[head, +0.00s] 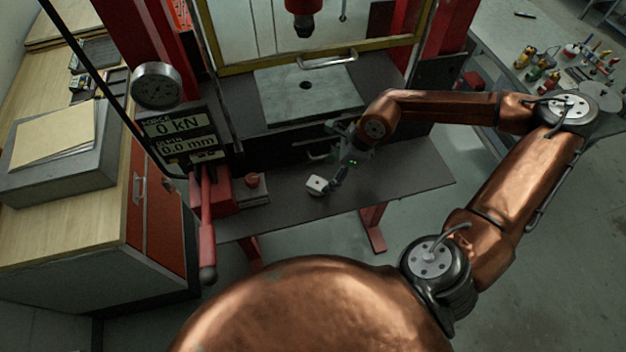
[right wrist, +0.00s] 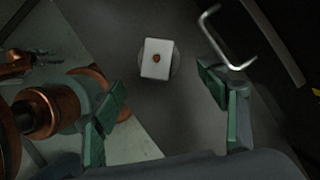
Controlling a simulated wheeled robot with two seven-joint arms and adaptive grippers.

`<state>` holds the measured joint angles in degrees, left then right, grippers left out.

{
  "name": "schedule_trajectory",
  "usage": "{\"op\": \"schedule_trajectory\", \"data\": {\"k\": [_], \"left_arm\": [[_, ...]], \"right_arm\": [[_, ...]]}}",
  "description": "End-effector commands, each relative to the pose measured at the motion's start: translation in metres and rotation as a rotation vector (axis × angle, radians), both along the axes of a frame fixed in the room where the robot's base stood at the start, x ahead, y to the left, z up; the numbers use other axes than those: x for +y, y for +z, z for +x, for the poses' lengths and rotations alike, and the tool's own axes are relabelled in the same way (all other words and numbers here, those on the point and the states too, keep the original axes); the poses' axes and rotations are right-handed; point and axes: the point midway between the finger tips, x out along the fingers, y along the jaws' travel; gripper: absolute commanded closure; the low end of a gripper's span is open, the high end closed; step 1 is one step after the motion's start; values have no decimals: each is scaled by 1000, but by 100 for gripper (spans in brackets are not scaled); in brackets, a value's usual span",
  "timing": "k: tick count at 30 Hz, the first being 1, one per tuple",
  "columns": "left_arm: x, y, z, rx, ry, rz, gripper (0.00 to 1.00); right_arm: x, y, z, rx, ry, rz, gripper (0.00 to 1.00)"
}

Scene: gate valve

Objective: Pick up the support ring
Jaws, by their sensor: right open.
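A small white block (head: 317,184) with a dark spot on its top lies on the dark shelf (head: 400,179) in front of the press. I cannot tell whether this rim is the support ring. My right gripper (head: 332,157) is open and close to the block. In the right wrist view the block is ahead of the two spread green fingers, with nothing between them. My left gripper is not in view.
The red press frame with a gauge (head: 157,86) and a force display (head: 178,127) stands at the left. A red lever (head: 206,220) sticks out beside the shelf. A wire handle (head: 328,60) is on the press guard. Bottles (head: 533,74) stand on the right bench.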

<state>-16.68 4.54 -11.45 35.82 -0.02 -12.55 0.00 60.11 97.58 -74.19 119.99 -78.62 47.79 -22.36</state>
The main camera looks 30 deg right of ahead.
Motion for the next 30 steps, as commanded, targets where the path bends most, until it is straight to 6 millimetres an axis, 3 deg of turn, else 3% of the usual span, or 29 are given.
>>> {"op": "schedule_trajectory", "data": {"k": [3, 8, 18, 26, 30], "left_arm": [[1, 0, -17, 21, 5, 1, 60], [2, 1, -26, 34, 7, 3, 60], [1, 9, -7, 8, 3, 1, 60], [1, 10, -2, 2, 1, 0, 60], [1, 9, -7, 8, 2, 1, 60]], "right_arm": [[0, -11, 1, 4, -1, -8, 33], [6, -25, 5, 3, -2, -7, 33], [24, -64, 17, 1, -1, -4, 33], [26, -68, 18, 1, 0, -5, 33], [26, -68, 18, 1, 0, -5, 41]]}}
